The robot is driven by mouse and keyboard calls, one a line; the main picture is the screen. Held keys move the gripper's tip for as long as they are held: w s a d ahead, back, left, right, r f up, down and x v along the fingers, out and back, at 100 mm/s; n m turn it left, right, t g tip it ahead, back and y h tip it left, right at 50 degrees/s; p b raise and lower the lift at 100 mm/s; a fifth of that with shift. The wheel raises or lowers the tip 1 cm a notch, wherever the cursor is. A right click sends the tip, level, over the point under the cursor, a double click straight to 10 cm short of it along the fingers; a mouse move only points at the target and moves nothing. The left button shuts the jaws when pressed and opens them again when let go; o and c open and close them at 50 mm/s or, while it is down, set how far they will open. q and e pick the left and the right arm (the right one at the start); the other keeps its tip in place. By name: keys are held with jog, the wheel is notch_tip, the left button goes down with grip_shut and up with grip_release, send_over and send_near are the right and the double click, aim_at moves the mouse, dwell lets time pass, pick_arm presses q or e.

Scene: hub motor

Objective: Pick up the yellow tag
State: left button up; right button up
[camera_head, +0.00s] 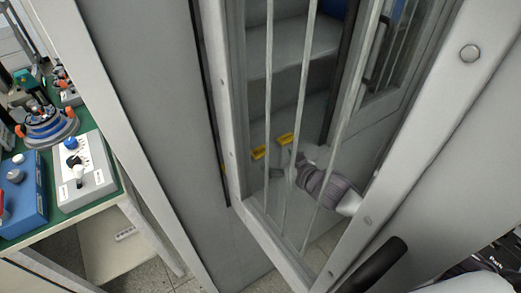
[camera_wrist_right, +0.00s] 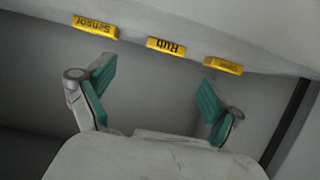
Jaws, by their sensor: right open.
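The head view shows two yellow tags, a left one (camera_head: 260,153) and a right one (camera_head: 285,139), inside the cabinet. My right gripper (camera_wrist_right: 155,82) is open and empty, its green-padded fingers spread below the tags in the picture, with "Run" between them sideways. In the head view my right gripper (camera_head: 299,160) is seen through the barred door, close to the tags. My left gripper is out of view.
The grey cabinet (camera_head: 165,120) has a door frame (camera_head: 235,170) with vertical bars (camera_head: 268,100) in front of the tags. At left, a green-topped table (camera_head: 45,223) holds a blue box (camera_head: 22,200), a grey switch box (camera_head: 88,180) and a round motor part (camera_head: 48,128).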

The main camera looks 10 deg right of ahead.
jog(key=x, duration=0.2)
jog(key=shift+w+a, duration=0.25)
jog(key=shift+w+a+f, duration=0.1)
jog(key=shift+w+f, duration=0.05)
jog(key=shift+w, duration=0.05)
jog(key=shift+w+a, duration=0.15)
jog(key=shift+w, duration=0.05)
jog(key=p+x, duration=0.1)
jog(key=x, duration=0.3)
jog(key=shift+w+a+f, duration=0.15)
jog(key=shift+a+f, duration=0.1)
jog(key=shift+a, duration=0.05)
jog(key=shift+c, duration=1.8)
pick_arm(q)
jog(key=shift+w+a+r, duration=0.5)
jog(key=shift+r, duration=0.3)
pick_arm(e)
jog(key=c, duration=0.6)
